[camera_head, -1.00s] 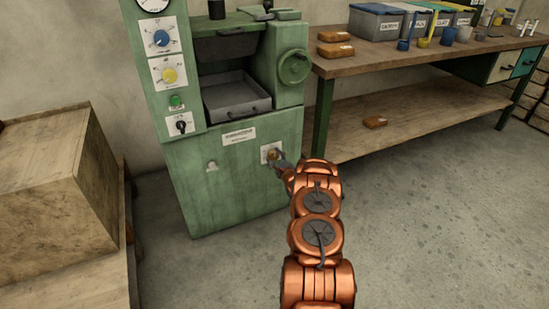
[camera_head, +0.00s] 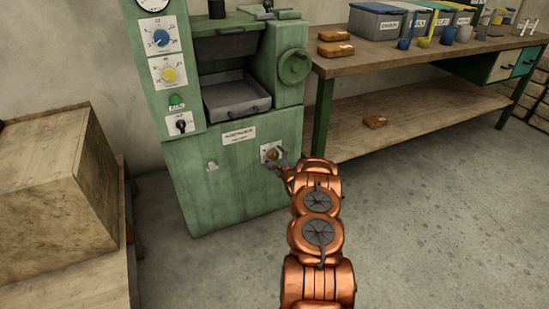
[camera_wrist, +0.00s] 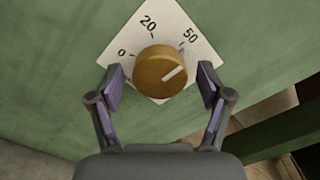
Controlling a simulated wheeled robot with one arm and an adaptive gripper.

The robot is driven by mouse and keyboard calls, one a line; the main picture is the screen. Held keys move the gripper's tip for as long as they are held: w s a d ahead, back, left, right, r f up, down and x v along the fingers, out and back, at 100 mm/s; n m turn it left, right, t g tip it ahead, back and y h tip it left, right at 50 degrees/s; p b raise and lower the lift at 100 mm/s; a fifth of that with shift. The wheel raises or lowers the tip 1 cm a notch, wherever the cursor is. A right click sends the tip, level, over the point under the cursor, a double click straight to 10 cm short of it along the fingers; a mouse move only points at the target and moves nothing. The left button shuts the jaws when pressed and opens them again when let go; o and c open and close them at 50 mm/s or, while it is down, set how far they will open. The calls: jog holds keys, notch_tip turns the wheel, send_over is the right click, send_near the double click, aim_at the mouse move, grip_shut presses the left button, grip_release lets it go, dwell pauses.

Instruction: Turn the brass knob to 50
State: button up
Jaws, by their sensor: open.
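The brass knob (camera_wrist: 160,72) sits on a white dial plate (camera_wrist: 186,24) on the green machine's front. The plate is marked 0, 20 and 50. The knob's white pointer line points up and right, toward the 50 mark. My gripper (camera_wrist: 160,85) is open, with one finger on each side of the knob and a visible gap on both sides. In the head view the knob (camera_head: 273,154) shows on the lower front panel, with my gripper (camera_head: 280,162) right at it.
The green machine (camera_head: 225,185) also carries a blue knob (camera_head: 161,38) and a yellow knob (camera_head: 169,74). A workbench (camera_head: 400,60) with bins and cups stands to the right. A wooden crate (camera_head: 55,190) stands at the left. The floor at right is clear.

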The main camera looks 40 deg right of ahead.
jog(key=v, duration=1.2)
jog(key=shift+w, duration=0.1)
dwell(0.6)
